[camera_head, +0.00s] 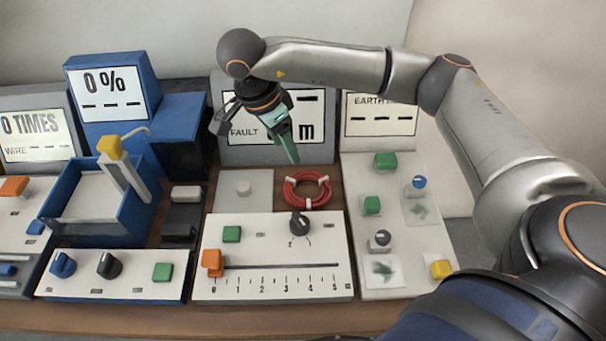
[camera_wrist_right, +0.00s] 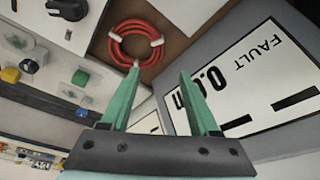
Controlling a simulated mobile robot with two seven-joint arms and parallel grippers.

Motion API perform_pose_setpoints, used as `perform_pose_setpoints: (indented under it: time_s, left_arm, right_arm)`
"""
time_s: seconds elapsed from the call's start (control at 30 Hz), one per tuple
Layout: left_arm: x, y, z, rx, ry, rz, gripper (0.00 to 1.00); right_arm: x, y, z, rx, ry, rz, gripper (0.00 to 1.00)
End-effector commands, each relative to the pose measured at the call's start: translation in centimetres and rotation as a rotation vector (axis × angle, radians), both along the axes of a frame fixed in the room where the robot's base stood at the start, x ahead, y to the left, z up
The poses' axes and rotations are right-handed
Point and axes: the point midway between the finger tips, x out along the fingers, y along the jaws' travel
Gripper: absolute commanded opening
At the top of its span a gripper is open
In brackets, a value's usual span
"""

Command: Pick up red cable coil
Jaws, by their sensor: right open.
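The red cable coil (camera_head: 307,189) lies on the brown tabletop between the white slider panel and the fault display, with white ties around it. It also shows in the right wrist view (camera_wrist_right: 115,42), near the top, beyond the fingertips. My right gripper (camera_head: 291,154) hangs above and behind the coil, in front of the fault display, with its green fingers pointing down. In the right wrist view the gripper (camera_wrist_right: 160,72) is open and empty, its two green fingers apart. The coil is apart from the fingers. My left gripper is not in view.
The slider panel (camera_head: 272,284) with a dark knob (camera_head: 299,223) stands in front of the coil. The fault display (camera_head: 309,153) is behind it. A grey plate (camera_head: 230,202) lies to its left, and a panel with buttons (camera_head: 401,240) to its right. A blue bin (camera_head: 70,227) is further left.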

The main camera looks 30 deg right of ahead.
Motion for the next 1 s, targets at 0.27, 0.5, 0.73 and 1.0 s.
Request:
perform_pose_setpoints:
  time_s: [0.27,0.5,0.73,1.0]
  left_arm:
    - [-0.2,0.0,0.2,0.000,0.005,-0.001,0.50]
    - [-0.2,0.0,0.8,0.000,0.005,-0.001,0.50]
    - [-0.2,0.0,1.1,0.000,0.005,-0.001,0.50]
    - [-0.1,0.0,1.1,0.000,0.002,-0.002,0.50]
  right_arm:
    - [0.0,-1.1,-3.9,0.000,0.001,-0.001,0.62]
    - [-0.3,-1.5,-6.2,0.000,0.005,-0.002,0.62]
    - [-0.3,-2.2,-9.0,0.000,0.001,-0.002,0.62]
    - [-0.2,-2.2,-9.3,0.000,0.000,-0.001,0.62]
